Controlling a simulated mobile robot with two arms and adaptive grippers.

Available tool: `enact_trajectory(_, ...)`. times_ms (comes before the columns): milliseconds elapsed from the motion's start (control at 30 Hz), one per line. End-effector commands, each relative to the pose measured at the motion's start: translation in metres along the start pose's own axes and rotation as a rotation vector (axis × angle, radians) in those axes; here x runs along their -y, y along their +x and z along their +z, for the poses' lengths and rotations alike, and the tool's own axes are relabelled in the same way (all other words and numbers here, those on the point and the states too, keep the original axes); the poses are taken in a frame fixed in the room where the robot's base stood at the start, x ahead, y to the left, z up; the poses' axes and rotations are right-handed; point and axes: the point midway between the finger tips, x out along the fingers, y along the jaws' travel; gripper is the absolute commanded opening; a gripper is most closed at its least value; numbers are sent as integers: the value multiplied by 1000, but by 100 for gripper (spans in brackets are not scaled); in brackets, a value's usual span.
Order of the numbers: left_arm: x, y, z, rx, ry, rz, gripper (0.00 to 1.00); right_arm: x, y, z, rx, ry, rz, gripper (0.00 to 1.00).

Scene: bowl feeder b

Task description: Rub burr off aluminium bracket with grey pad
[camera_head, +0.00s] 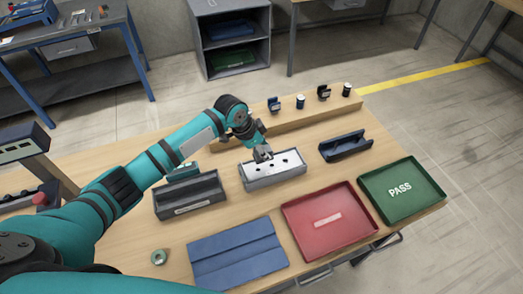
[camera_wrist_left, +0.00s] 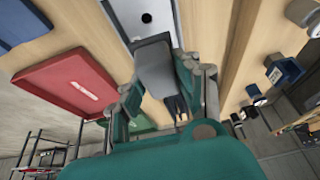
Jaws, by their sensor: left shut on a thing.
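The aluminium bracket (camera_head: 287,162), a pale metal piece with several dark holes on its top face, sits at mid-table. Part of it also shows in the left wrist view (camera_wrist_left: 134,8). My left gripper (camera_head: 262,154) is over its left half, shut on the grey pad (camera_wrist_left: 155,68). The pad is at the bracket's top face; I cannot tell whether it touches. The burr is too small to make out. My right gripper is out of view.
A dark open tray (camera_head: 188,198) stands left of the bracket, a dark blue cradle (camera_head: 345,146) right of it. In front are a blue mat (camera_head: 236,252), a red tray (camera_head: 328,219) and a green PASS tray (camera_head: 402,190). Small items stand on a wooden ledge (camera_head: 290,122) behind.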

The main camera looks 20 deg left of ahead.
Motion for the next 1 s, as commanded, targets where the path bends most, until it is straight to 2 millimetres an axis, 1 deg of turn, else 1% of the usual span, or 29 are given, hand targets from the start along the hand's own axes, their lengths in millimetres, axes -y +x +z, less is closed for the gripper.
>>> enact_trajectory(100,3,-9,-7,-3,-1,-3,0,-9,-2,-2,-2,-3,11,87)
enact_trajectory(233,4,-14,-11,-2,-3,-2,0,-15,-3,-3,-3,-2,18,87)
enact_trajectory(667,5,-18,-13,-3,-3,-3,0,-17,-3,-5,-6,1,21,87)
enact_trajectory(1000,6,-48,-26,-4,-3,-4,0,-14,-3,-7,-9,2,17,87)
